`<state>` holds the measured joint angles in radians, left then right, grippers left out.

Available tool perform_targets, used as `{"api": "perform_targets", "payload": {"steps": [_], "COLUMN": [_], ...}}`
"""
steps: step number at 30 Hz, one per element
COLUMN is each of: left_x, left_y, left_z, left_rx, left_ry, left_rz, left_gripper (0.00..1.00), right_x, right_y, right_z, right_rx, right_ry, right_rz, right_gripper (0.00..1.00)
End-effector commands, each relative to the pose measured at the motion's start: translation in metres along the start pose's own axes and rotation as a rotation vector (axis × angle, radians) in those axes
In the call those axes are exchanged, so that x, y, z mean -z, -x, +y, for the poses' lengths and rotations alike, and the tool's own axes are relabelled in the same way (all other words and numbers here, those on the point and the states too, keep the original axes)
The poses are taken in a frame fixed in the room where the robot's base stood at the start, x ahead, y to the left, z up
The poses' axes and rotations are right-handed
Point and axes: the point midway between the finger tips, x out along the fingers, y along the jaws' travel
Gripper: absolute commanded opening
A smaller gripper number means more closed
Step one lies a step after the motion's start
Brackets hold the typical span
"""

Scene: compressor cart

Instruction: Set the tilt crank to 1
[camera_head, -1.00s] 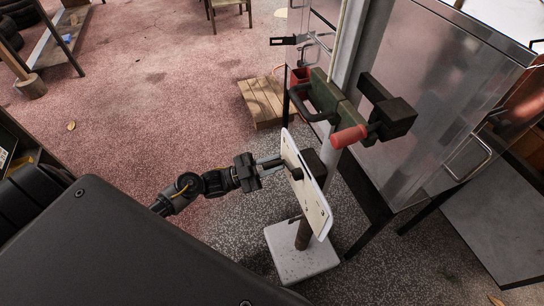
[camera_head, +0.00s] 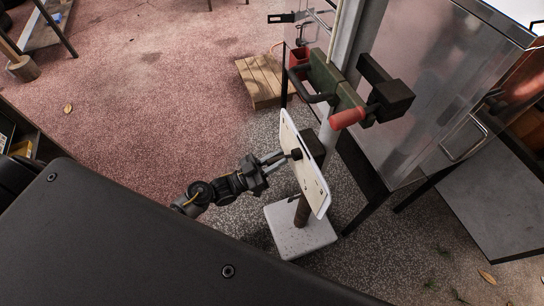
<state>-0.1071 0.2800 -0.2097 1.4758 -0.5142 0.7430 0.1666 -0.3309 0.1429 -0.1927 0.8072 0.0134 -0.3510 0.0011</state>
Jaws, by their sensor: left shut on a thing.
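The tilt crank shows as a small black knob (camera_head: 296,154) on the face of a white tilted panel (camera_head: 306,176). The panel stands on a brown post (camera_head: 302,212) with a pale square base (camera_head: 300,236). My left gripper (camera_head: 284,156) reaches in from the left, and its fingers are shut on the black knob at the panel's face. Any marks or numbers on the panel are too small to read. My right gripper is not in view.
A green clamp-like fixture with a red handle (camera_head: 348,118) and a black block (camera_head: 392,100) stands just behind the panel. A metal cabinet (camera_head: 440,90) is at the right. A wooden pallet (camera_head: 262,82) lies behind. The floor at left is open.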

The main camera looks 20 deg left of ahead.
Motion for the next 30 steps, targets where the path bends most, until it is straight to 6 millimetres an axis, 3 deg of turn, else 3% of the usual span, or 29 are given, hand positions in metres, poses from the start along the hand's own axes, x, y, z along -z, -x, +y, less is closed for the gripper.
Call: {"api": "perform_targets", "payload": {"steps": [11, 12, 16, 25, 28, 30], "left_x": [-0.001, -0.001, -0.001, -0.001, -0.002, -0.003], "left_y": [-0.001, -0.001, -0.001, 0.001, 0.009, 0.02], "left_z": [0.001, 0.001, 0.001, 0.001, 0.0, 0.001], "left_rx": [-0.002, -0.002, -0.001, 0.0, 0.001, 0.001], "left_ry": [0.005, 0.005, 0.004, 0.003, 0.002, 0.003], "left_rz": [-0.001, -0.001, -0.001, -0.001, -0.003, -0.004], "left_gripper": [0.0, 0.24, 0.41, 0.41, 0.41, 0.41], "right_x": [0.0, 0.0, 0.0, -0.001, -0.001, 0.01], "right_y": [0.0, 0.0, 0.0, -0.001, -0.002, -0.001], "right_z": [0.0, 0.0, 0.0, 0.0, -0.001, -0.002], "right_rx": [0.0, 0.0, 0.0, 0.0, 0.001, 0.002], "right_ry": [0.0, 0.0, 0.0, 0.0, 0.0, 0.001], "right_rz": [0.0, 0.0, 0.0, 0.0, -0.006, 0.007], "right_gripper": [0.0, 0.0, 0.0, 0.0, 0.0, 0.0]}}
